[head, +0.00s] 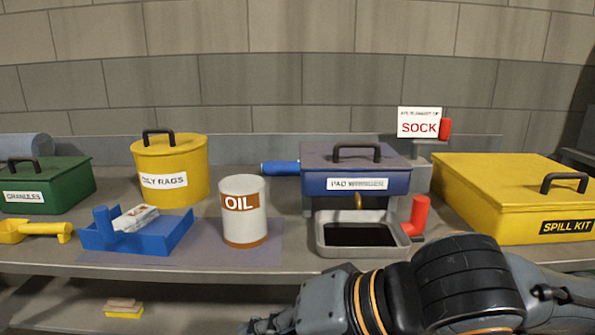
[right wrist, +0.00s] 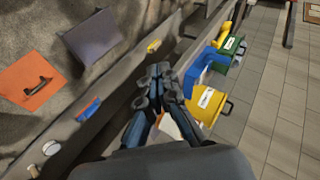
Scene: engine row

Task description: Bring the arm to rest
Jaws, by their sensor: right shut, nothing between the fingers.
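My right arm comes in from the lower right in the head view, below the front of the counter. Its gripper (head: 268,326) is only partly in the frame at the bottom edge. In the right wrist view the dark fingers of my right gripper (right wrist: 162,78) are together and hold nothing. The fingers are apart from the things around them as far as I can tell. My left arm and left gripper are in neither view.
The counter holds a green granules box (head: 50,187), yellow oily rags bin (head: 170,165), blue tray (head: 150,239), oil can (head: 243,222), blue pad wringer (head: 355,168) over a grey pan (head: 365,252), and yellow spill kit (head: 490,195). A yellow-and-tan block (head: 124,310) lies on the lower shelf.

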